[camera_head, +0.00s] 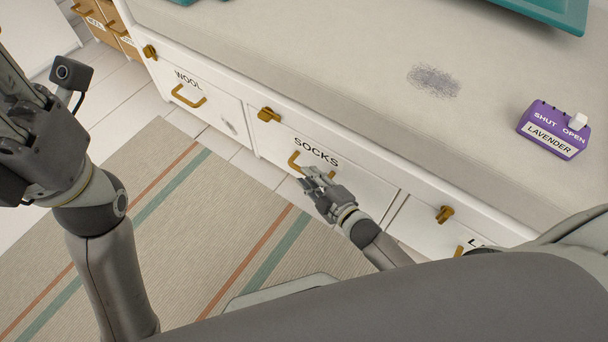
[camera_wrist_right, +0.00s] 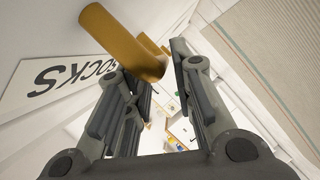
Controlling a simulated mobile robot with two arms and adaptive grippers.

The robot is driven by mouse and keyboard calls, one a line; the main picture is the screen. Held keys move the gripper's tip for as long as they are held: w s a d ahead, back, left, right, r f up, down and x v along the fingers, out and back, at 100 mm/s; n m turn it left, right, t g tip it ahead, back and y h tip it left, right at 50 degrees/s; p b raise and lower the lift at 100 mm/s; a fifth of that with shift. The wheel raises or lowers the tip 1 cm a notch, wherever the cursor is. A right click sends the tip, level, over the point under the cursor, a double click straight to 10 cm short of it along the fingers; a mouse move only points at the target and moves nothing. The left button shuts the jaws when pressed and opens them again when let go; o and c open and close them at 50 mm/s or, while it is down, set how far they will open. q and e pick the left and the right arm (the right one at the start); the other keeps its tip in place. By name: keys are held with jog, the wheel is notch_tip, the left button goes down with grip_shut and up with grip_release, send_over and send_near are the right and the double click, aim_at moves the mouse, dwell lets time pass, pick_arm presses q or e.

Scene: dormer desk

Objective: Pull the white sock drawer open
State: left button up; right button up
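The white sock drawer (camera_head: 348,172), labelled SOCKS, is in the middle of the white cabinet front and looks flush with it. Its brass handle (camera_head: 293,161) is partly hidden by my right gripper (camera_head: 311,172). In the right wrist view the brass handle (camera_wrist_right: 120,40) reaches down to the fingertips of my right gripper (camera_wrist_right: 152,72), its end showing between them. The fingers stand apart; I cannot tell whether they touch the handle. The SOCKS label (camera_wrist_right: 65,82) shows at left, upside down. My left gripper (camera_head: 22,120) is at the left edge, partly cut off, away from the drawer.
The WOOL drawer (camera_head: 205,100) is to the left, another labelled drawer (camera_head: 432,222) to the right. Brass catches (camera_head: 268,114) sit along the cabinet's upper edge. A purple LAVENDER box (camera_head: 552,130) stands on the top. A striped rug (camera_head: 215,220) covers the clear floor in front.

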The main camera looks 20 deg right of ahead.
jog(key=shift+b+x, duration=0.5)
jog(key=shift+x, duration=1.15)
grip_shut()
